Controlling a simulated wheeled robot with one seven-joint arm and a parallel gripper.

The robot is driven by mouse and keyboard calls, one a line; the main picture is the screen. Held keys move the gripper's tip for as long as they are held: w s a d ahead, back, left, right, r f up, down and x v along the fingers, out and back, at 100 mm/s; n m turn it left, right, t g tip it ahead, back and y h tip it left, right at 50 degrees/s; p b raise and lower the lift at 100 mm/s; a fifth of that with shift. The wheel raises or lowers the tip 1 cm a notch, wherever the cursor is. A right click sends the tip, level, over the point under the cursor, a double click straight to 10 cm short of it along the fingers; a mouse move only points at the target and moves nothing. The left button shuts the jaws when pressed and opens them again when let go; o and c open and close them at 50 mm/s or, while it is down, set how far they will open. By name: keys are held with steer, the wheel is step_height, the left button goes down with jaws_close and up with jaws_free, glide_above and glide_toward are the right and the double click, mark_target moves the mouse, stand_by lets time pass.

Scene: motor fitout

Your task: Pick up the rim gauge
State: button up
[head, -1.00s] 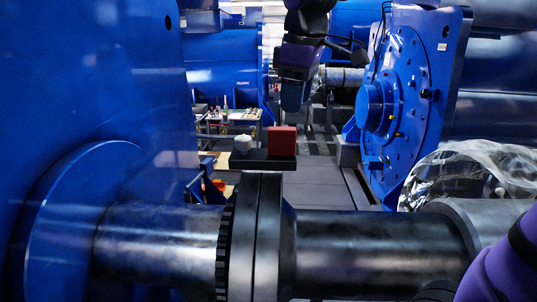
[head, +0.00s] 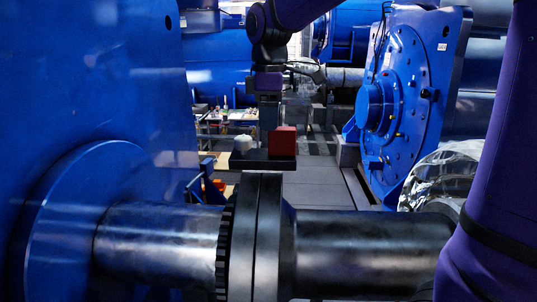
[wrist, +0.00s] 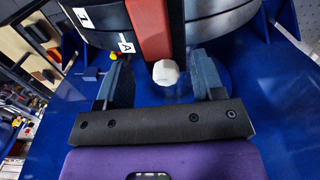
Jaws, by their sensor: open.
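A dark shelf (head: 262,164) sits above the shaft coupling and carries a small white faceted piece (head: 243,143) and a red block (head: 283,141). I cannot tell for sure which of these is the rim gauge. My gripper (head: 268,118) points down behind the shelf, its lower end partly hidden by the red block. In the wrist view my gripper (wrist: 162,82) is open. The white piece (wrist: 165,72) shows between its fingers, with the red block (wrist: 151,28) just above it. Neither is visibly gripped.
A large blue housing (head: 90,90) fills the left, and the dark coupling flange (head: 262,240) and shaft stand in front. A blue flanged machine (head: 405,100) and a foil-wrapped part (head: 440,180) are at the right.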

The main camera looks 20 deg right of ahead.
step_height(320, 180, down, 5)
steer(key=shift+w+a, duration=0.1)
stand_by(0.3)
steer(key=shift+r, duration=0.1)
jaws_close()
